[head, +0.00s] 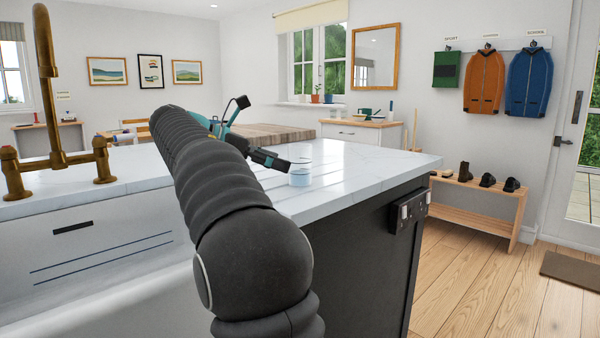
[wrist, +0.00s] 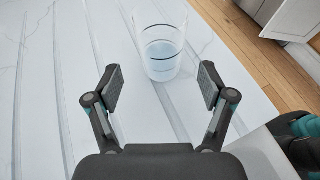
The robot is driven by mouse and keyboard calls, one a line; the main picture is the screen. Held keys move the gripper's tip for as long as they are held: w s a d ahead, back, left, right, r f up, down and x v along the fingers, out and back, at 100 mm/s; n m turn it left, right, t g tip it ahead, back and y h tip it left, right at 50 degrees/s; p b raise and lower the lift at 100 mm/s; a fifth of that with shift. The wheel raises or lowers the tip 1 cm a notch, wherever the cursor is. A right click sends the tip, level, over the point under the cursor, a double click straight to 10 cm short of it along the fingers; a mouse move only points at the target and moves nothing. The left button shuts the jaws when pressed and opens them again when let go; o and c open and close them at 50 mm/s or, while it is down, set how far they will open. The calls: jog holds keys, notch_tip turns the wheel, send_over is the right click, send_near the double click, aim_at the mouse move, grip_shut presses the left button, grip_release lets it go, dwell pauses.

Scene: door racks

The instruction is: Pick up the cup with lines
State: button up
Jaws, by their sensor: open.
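A clear cup with dark lines around it (wrist: 161,50) stands upright on the white worktop, beyond my fingertips in the wrist view. It looks bluish inside. In the head view the cup (head: 300,174) stands on the worktop near its right part, close to my gripper. My gripper (wrist: 158,88) is open and empty, with one finger to the lower left of the cup and one to the lower right. In the head view my gripper (head: 268,160) shows only in part behind my arm.
The white worktop (head: 365,165) has drain grooves and a right edge that drops to the wooden floor. A brass tap (head: 55,110) stands at the left by the sink. A wooden board (head: 265,137) lies behind my gripper. The worktop right of the cup is clear.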

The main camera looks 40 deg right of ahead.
aim_at(290, 146)
jog(key=shift+b+x, duration=0.7)
jog(key=shift+x, duration=2.3)
jog(key=shift+s+r, duration=0.1)
jog(key=shift+r, duration=0.05)
jog(key=c, duration=1.4)
jog(key=shift+r, duration=0.15)
jog(key=shift+r+p, duration=0.85)
jog(key=shift+r, duration=1)
jog(key=shift+s+d+r+p, duration=0.2)
jog(key=shift+s+d+r, duration=0.95)
jog(key=shift+s, duration=0.45)
jog(key=shift+s+d+r+p, duration=0.25)
jog(key=shift+s+d+r, duration=0.9)
jog(key=shift+s, duration=0.4)
jog(key=shift+s+d+r+p, duration=0.2)
jog(key=shift+s+d+r, duration=0.9)
jog(key=shift+s, duration=0.5)
